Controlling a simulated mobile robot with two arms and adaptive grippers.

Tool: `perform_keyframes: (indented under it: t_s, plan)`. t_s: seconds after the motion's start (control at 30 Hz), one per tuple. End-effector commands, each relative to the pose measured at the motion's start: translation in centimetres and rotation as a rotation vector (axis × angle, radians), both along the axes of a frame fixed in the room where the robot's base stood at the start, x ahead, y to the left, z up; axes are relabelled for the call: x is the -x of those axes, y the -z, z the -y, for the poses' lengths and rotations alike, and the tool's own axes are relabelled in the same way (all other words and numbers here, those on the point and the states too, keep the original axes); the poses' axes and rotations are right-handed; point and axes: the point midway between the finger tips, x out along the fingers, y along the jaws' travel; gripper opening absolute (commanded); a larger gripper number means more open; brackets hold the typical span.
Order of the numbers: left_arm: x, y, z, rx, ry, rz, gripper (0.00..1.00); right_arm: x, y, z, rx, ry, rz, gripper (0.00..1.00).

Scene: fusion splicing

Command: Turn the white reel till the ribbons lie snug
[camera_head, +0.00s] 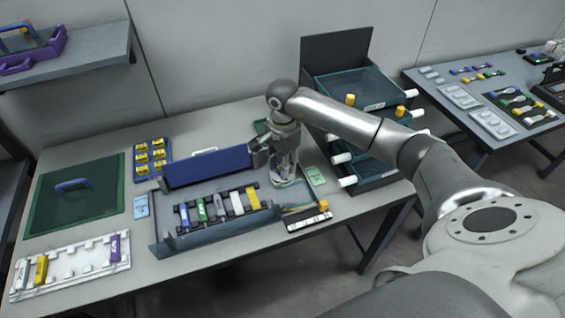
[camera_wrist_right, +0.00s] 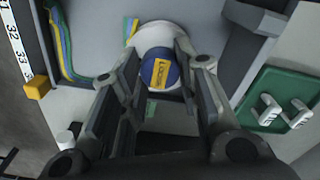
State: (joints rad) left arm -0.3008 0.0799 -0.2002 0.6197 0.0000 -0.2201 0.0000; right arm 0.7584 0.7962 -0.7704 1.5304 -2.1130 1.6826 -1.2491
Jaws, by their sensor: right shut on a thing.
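The white reel (camera_wrist_right: 152,35) is in the upper middle of the right wrist view. It carries a blue cap with a yellow mark (camera_wrist_right: 160,74). My right gripper (camera_wrist_right: 160,85) points down over it and is shut on the reel's blue cap, a finger on each side. In the head view my right gripper (camera_head: 285,174) is at the right end of the blue-grey tray and mostly hides the reel. Green, yellow and blue ribbons (camera_wrist_right: 60,45) run beside the reel; in the head view they show as thin strands (camera_head: 298,210). How snug they lie is too small to tell. My left gripper is out of view.
A blue-grey tray (camera_head: 230,229) holds several coloured cassettes left of the reel. A numbered strip (camera_head: 308,222) and a yellow block (camera_head: 323,205) lie in front. A dark shelf rack (camera_head: 345,60) stands close behind right. A white rack (camera_head: 75,268) is front left.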

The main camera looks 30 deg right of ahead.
Motion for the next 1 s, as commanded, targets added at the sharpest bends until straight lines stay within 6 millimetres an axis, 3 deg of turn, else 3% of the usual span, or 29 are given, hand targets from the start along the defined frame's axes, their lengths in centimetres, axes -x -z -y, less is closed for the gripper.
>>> perform_keyframes:
  t_s: [0.37, 1.0]
  plan:
    - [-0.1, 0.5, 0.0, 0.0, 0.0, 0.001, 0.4, 0.0, 0.1, 0.1, 0.001, 0.095, 0.0, 0.06]
    - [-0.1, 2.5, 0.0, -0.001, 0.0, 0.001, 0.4, 0.0, 0.0, 0.1, 0.001, 0.66, 0.002, 0.06]
